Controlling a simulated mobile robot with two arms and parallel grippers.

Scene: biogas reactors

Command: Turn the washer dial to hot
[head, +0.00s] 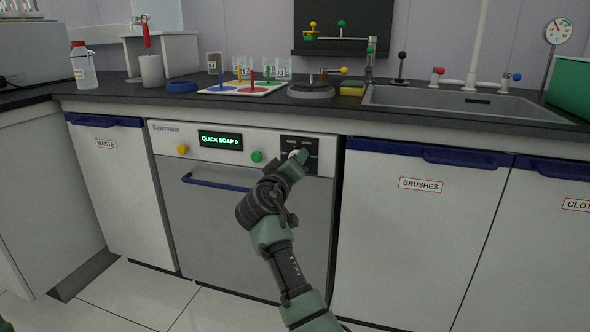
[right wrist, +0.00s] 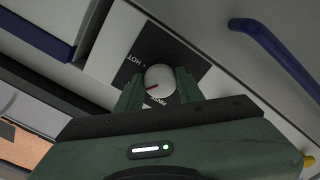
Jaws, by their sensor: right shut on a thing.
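The washer (head: 245,215) is a grey-fronted machine under the counter. Its white round dial (head: 296,153) sits on a black label plate at the upper right of the control panel. In the right wrist view the dial (right wrist: 161,80) is between the two fingers of my right gripper (right wrist: 159,88), which is shut on it. A red pointer mark on the dial faces lower left there. The word HOT (right wrist: 134,61) is at the upper left of the dial, and another word is below it, partly hidden. In the head view my right gripper (head: 298,160) covers part of the plate.
The washer display (head: 221,141) is lit with green text. A yellow button (head: 182,149), a green button (head: 256,156) and a blue handle (head: 215,180) are on the front. Cabinets (head: 415,225) flank the washer. Glassware, coloured pegs and a sink (head: 460,101) are on the counter above.

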